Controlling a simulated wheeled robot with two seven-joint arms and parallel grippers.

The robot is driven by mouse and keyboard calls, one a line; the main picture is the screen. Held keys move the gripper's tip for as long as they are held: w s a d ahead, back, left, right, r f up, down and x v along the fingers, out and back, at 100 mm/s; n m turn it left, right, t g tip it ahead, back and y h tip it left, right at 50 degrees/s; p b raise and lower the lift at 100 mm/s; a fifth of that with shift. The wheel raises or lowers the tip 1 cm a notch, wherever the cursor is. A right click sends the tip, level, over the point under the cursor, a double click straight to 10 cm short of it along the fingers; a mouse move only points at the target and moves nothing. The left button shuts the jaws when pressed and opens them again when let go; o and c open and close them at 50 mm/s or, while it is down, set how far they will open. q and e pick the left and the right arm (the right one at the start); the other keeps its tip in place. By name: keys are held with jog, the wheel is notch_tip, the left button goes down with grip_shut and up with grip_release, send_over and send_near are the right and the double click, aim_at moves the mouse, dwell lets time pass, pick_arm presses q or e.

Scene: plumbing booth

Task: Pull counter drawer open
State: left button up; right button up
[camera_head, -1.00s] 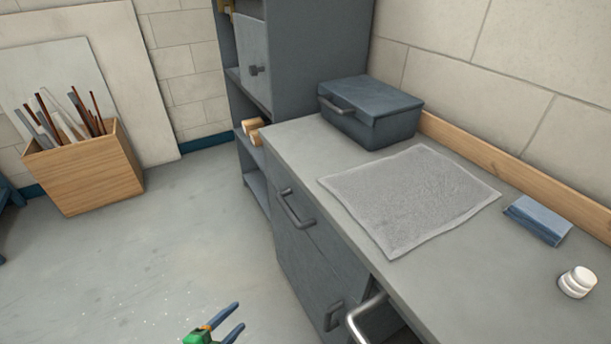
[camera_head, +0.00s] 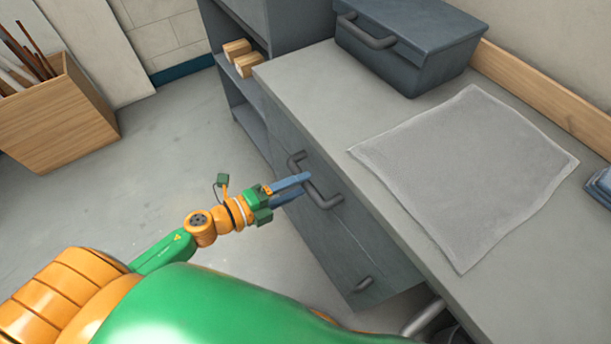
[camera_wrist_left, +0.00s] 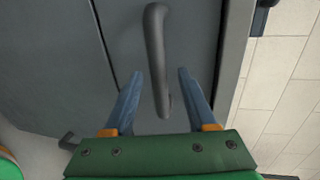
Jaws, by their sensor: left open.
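The counter drawer (camera_head: 285,136) is a dark grey front under the counter top, and it looks shut. Its bar handle (camera_head: 323,196) runs along the front. My left gripper (camera_head: 301,188) is at this handle, its blue fingers pointing at the drawer front. In the left wrist view, the handle (camera_wrist_left: 157,60) lies between the two open fingers (camera_wrist_left: 158,92), with a gap on each side. The far finger partly overlaps the handle in the head view. My right gripper is not in view.
A lower handle (camera_head: 362,285) sits on the front beneath. On the counter (camera_head: 310,82) are a grey mat (camera_head: 465,170) and a dark toolbox (camera_head: 420,45). A shelf unit (camera_head: 240,110) stands beyond; a wooden box (camera_head: 60,120) stands at left. The floor between is clear.

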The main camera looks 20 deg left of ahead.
pick_arm(q)
jog(key=shift+x, duration=1.3)
jog(key=shift+a, duration=0.2)
grip_shut()
